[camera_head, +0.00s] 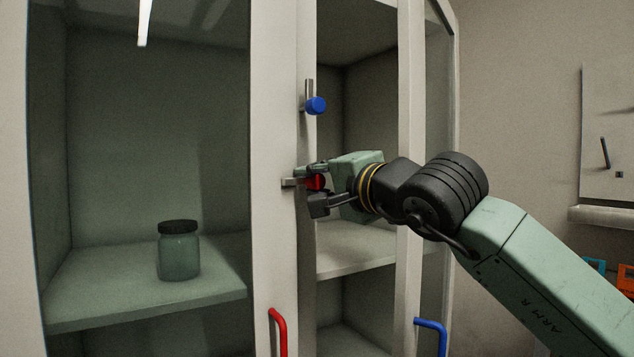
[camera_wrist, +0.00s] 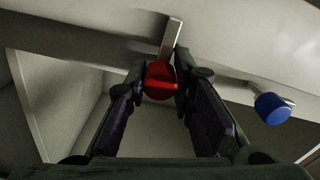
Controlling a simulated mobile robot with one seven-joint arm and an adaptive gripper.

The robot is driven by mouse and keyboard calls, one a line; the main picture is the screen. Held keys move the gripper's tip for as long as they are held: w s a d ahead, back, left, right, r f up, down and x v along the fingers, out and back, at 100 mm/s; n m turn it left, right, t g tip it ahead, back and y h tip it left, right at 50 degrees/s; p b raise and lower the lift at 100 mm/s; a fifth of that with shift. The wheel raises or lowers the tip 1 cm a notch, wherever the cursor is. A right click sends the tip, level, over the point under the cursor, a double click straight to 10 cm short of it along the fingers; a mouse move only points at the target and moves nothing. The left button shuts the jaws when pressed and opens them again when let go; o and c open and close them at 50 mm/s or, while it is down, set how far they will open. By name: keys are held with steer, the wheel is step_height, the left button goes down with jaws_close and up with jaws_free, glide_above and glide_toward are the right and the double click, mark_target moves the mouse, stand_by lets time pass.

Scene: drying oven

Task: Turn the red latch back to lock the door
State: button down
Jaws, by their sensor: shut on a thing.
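The red latch (camera_head: 315,182) sits on the frame between the two doors, at mid-height. Its metal bar (camera_head: 290,183) points left, lying about level across the left door's edge. My gripper (camera_head: 316,184) comes in from the right and is shut on the red knob. In the wrist view the red latch (camera_wrist: 160,80) sits between the two fingertips (camera_wrist: 162,82), with its metal bar reaching up past them. The left door (camera_head: 274,130) appears closed against the frame. The gripper partly hides the knob in the head view.
A blue latch (camera_head: 316,105) stands above, its bar upright. A red handle (camera_head: 278,332) is on the left door and a blue handle (camera_head: 432,335) on the right one. A lidded jar (camera_head: 178,252) stands on the shelf behind the left glass.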

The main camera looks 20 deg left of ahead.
stand_by(0.3)
steer(key=c, duration=1.4)
jaws_free()
steer(key=v, duration=1.2)
steer(key=shift+s, duration=0.1)
